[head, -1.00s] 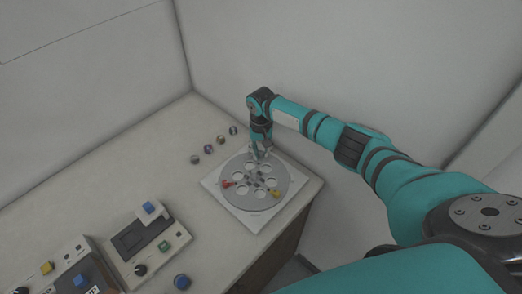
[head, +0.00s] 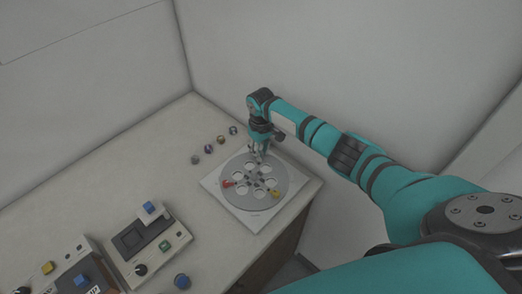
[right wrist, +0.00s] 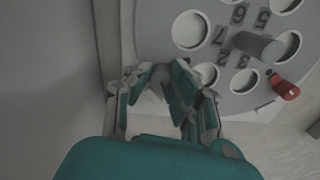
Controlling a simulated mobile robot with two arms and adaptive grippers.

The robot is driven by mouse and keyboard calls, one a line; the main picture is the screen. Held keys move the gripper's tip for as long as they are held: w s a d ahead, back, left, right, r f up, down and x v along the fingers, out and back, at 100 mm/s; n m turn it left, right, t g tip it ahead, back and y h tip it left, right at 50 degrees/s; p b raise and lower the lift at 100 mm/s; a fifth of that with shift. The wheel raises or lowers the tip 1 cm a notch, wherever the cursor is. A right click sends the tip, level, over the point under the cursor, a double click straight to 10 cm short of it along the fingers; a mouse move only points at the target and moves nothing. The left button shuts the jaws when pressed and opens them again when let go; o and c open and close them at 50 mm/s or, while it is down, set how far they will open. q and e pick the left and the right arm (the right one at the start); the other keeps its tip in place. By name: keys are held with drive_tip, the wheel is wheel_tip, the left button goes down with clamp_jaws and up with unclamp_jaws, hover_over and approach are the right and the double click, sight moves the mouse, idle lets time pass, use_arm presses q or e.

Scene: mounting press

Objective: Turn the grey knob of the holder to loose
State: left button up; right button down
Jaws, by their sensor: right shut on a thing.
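The holder is a round grey disc (head: 279,172) with several round holes, on a white square plate (head: 212,187). A red knob (head: 227,184) sits at its left rim and a yellow knob (head: 276,194) at its front right. My right gripper (head: 258,157) points down at the disc's far rim. In the right wrist view its fingers (right wrist: 162,75) close around a grey piece (right wrist: 158,88), which looks like the grey knob; the fingers mostly hide it. The same view shows the grey centre post (right wrist: 258,47), printed numbers and the red knob (right wrist: 286,88). My left gripper is out of view.
A device with a blue block (head: 150,208), a green button (head: 165,246) and a black knob (head: 140,270) stands front left. A blue button (head: 182,281) is nearby. Walls stand close behind.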

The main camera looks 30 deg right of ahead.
drive_tip(key=shift+n, duration=0.6)
drive_tip(key=c, duration=1.2)
unclamp_jaws()
wheel_tip(320, 180, up, 12)
drive_tip(key=shift+r, duration=0.1)
